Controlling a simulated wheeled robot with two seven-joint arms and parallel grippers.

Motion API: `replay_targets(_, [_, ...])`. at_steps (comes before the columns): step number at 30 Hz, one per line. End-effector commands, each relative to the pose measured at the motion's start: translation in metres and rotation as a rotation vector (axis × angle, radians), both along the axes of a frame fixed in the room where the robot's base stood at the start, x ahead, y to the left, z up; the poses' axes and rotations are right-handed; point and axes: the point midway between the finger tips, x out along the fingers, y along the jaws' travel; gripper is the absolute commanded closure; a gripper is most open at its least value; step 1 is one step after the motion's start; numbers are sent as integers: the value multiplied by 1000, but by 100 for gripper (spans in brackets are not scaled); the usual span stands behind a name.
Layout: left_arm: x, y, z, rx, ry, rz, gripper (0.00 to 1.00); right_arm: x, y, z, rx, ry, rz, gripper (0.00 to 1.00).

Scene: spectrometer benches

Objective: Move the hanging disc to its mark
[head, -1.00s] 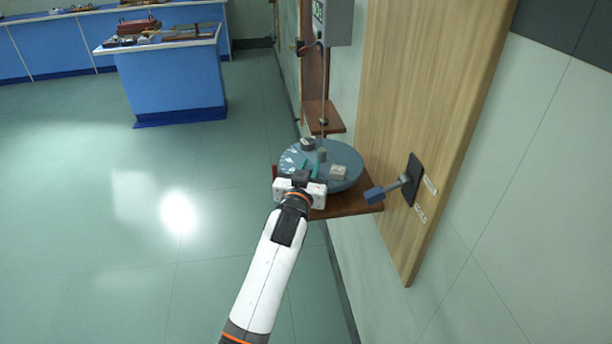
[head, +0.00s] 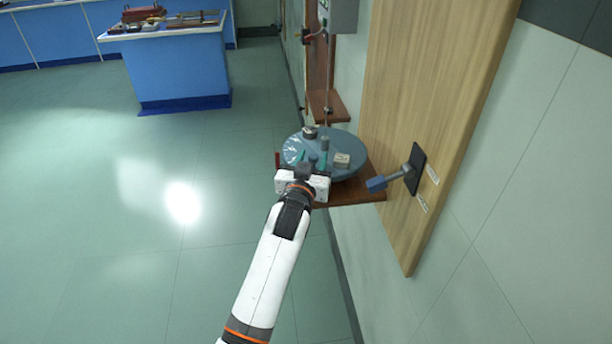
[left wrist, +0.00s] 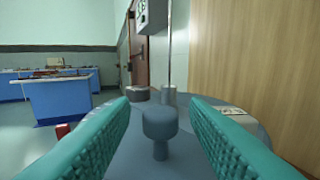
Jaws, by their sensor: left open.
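The hanging disc (head: 347,142) is a round blue-grey plate at the end of a thin vertical rod, above a brown wooden shelf (head: 352,193). A small grey-blue knob (left wrist: 160,128) stands up from the disc near its rim. My left gripper (head: 307,160) is at the disc's near side. Its teal fingers are open, one on each side of the knob in the left wrist view, with gaps between. A red marker (head: 278,160) stands at the disc's left edge; I cannot tell whether it is the mark. My right gripper is not in view.
A lever with a blue handle (head: 376,184) sticks out from the wooden wall panel (head: 430,110) at right. A grey box (head: 343,15) is above the disc. A blue bench (head: 180,75) stands far left. The floor at left is clear.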

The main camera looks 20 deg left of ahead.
Motion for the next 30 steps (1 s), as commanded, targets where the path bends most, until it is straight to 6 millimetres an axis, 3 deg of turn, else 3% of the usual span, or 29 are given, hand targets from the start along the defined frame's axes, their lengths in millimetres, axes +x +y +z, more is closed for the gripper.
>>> replay_targets(9, [-65,-1,-3,-2,2,-1,58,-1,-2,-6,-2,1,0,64])
replay_targets(15, [-96,-1,-2,-1,2,-1,58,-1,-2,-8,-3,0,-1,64])
replay_targets(27, [-107,-1,0,-1,1,-1,58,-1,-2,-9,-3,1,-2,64])
replay_targets(30, [-106,-1,-1,-5,2,-4,71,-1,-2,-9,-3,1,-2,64])
